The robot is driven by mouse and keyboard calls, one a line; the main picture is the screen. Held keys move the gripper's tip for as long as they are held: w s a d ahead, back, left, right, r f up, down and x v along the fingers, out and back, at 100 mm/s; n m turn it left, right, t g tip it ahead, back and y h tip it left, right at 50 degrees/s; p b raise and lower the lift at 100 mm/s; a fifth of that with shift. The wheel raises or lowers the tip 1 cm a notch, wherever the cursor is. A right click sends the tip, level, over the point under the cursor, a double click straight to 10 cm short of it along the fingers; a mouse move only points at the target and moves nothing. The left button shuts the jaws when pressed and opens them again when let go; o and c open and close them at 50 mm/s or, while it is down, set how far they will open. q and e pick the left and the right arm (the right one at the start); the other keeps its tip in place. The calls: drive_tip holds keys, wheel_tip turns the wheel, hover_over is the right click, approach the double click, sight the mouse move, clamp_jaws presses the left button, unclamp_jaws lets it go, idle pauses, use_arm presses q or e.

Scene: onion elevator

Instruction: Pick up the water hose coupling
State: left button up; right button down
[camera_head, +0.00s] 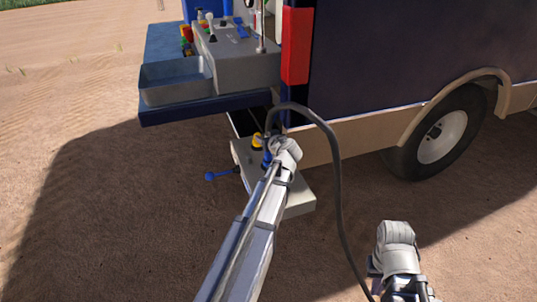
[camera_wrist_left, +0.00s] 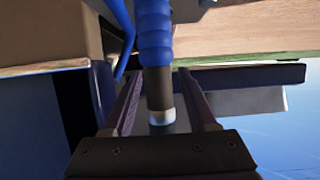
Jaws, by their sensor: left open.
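In the left wrist view, the water hose coupling (camera_wrist_left: 160,90) is a dark cylinder with a pale end below a blue ribbed sleeve (camera_wrist_left: 153,35). My left gripper (camera_wrist_left: 158,76) is open, with one finger on each side of the coupling and a visible gap on both sides. In the head view, my left gripper (camera_head: 270,145) is at the low grey box at the vehicle's rear, and my wrist hides most of the coupling. A dark hose (camera_head: 335,170) arcs up from there and down to the right. My right arm is low at right; its fingers are not clear.
A grey control panel (camera_head: 240,62) and metal tray (camera_head: 175,82) stand on a blue ledge above left. A low grey box (camera_head: 300,198) has a yellow part (camera_head: 257,140) and a blue-knobbed lever (camera_head: 222,174). The vehicle's wheel (camera_head: 440,135) is at right. Open dirt lies around.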

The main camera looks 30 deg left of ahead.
use_arm(q)
clamp_jaws()
idle(1.3)
